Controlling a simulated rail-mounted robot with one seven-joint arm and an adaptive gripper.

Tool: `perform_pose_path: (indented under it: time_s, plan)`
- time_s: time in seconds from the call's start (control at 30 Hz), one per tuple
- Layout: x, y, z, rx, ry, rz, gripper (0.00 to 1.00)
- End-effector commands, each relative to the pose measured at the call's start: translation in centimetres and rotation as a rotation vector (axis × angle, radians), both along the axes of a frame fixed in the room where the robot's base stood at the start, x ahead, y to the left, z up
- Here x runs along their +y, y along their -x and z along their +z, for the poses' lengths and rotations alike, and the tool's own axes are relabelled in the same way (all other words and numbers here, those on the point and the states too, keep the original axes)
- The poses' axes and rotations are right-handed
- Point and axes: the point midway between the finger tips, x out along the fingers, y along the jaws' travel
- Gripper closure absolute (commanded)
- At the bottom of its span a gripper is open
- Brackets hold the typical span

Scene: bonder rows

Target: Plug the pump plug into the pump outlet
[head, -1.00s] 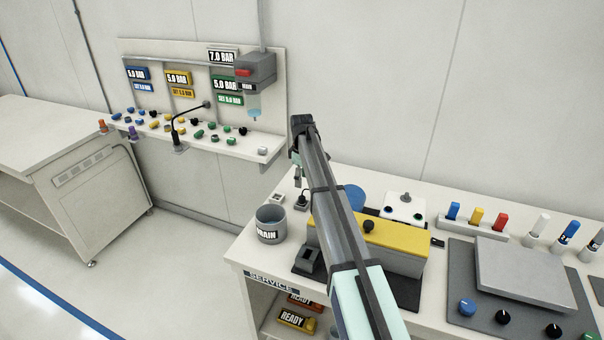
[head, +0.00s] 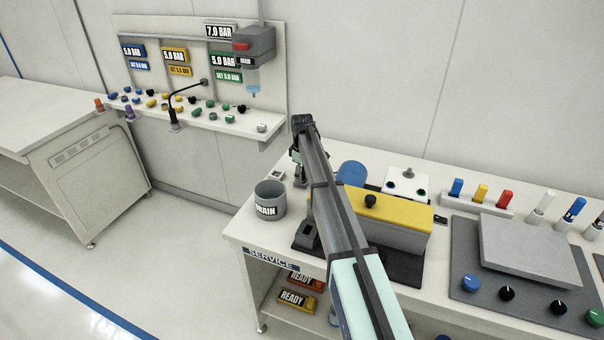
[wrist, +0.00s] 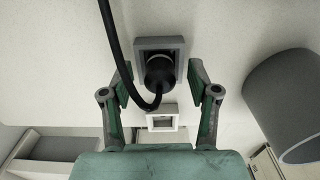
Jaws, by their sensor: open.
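A black plug (wrist: 160,74) with a thick black cable (wrist: 113,45) stands in a grey square socket or holder (wrist: 180,46) in the wrist view. My gripper (wrist: 161,70) is open, with one finger on each side of the plug; I cannot tell whether they touch it. A smaller white square fitting (wrist: 152,110) with a grey recess is just below the plug in this view, and is empty. In the head view this white fitting (head: 276,174) lies on the bench left of my gripper (head: 299,178). My arm hides the plug there. Which fitting is the pump outlet is not labelled.
A grey DRAIN cup (head: 269,199) stands close to my gripper; it also shows in the wrist view (wrist: 290,103). A yellow-topped box (head: 395,218) and blue cylinder (head: 350,174) are right of my arm. A pressure panel (head: 195,75) stands at the back left.

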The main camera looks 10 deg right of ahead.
Motion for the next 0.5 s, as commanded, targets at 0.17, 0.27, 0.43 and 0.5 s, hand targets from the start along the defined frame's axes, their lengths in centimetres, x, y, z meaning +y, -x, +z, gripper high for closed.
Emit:
perform_pose_path:
  time_s: [0.17, 0.27, 0.43, 0.5]
  plan:
    - [0.00, 0.00, 0.00, 0.000, 0.000, 0.000, 0.40]
    - [0.00, 0.00, 0.01, 0.000, 0.000, 0.000, 0.57]
    - [0.01, 0.01, 0.01, 0.000, 0.000, 0.000, 1.00]
    - [0.00, 0.00, 0.01, 0.000, 0.000, 0.000, 1.00]
